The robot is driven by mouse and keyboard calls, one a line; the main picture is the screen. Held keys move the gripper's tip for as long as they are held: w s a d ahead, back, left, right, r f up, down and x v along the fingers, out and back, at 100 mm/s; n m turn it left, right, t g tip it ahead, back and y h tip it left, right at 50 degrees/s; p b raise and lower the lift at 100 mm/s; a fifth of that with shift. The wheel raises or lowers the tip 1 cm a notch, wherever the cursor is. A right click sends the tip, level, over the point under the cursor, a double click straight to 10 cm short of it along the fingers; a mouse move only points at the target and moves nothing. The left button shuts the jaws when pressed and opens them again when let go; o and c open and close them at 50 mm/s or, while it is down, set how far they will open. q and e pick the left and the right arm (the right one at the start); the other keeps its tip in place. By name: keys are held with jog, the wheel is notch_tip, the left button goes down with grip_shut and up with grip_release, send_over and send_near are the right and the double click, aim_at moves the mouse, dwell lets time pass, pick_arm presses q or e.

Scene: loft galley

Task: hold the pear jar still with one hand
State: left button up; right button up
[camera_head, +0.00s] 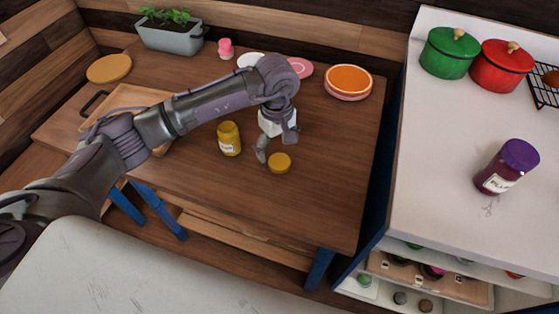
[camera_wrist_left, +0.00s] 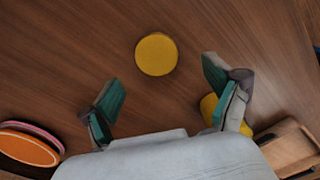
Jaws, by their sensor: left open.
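A yellow jar with a pale label (camera_head: 229,139), which I take for the pear jar, stands upright on the wooden table; its label is too small to read. A low, round yellow piece like a lid (camera_head: 279,163) lies on the table to its right. My left gripper (camera_head: 275,148) is open and empty, above the table beside the lid-like piece and right of the jar. In the left wrist view the round piece (camera_wrist_left: 157,54) shows ahead of the fingers, and the jar (camera_wrist_left: 208,109) is partly hidden behind the right finger. My right gripper is not in view.
A wooden tray (camera_head: 119,98) lies left, partly hidden by my arm. Orange and pink plates (camera_head: 348,82), a pink item (camera_head: 225,48) and a planter (camera_head: 170,36) stand at the back. The right counter holds a purple-lidded jar (camera_head: 500,172) and green and red pots. The table's front right is clear.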

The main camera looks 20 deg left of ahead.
aim_at(279, 161)
pick_arm(q)
jog(key=shift+w+d+f+p, duration=0.15)
jog(key=shift+f+p, duration=0.45)
jog(key=shift+f, duration=2)
jog(key=c, duration=0.8)
